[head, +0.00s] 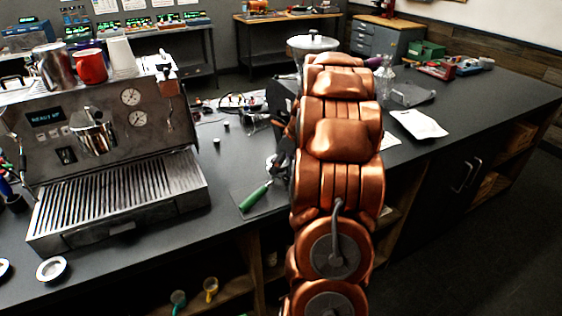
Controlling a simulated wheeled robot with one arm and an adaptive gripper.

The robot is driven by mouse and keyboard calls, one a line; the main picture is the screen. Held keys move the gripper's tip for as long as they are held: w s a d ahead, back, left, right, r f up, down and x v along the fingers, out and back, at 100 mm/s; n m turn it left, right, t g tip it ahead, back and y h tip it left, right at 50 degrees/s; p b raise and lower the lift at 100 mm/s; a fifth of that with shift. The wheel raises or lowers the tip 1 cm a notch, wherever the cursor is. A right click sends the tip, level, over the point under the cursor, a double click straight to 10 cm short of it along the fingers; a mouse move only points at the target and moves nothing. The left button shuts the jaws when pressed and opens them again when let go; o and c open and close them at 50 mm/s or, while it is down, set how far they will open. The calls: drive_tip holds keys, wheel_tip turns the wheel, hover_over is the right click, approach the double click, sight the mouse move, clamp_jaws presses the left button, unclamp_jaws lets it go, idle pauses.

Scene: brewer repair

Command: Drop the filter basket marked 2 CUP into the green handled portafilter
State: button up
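The green handled portafilter (255,197) lies on a dark mat (243,191) right of the espresso machine, handle toward the front left. Its head is partly hidden by my copper arm and dark gripper. A round pale metal piece, possibly a filter basket (52,269), sits on the counter at the front left, and another similar piece (3,267) is cut by the left edge. No 2 CUP marking can be read. My gripper (280,138) is a dark shape above the portafilter's head, largely behind my arm; its fingers and anything in them cannot be made out.
The espresso machine (110,150) fills the left of the counter, with a steel pitcher (52,70), red mug (90,67) and white cups (121,58) on top. Small parts and wires lie behind the mat. A white paper (418,124) and glass bottle (384,76) are right of my arm.

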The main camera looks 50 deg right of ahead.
drive_tip(key=shift+f, duration=1.4)
idle(1.8)
drive_tip(key=o, duration=1.2)
drive_tip(key=shift+c, duration=0.2)
drive_tip(key=shift+r+p, duration=2.6)
drive_tip(key=shift+r, duration=0.9)
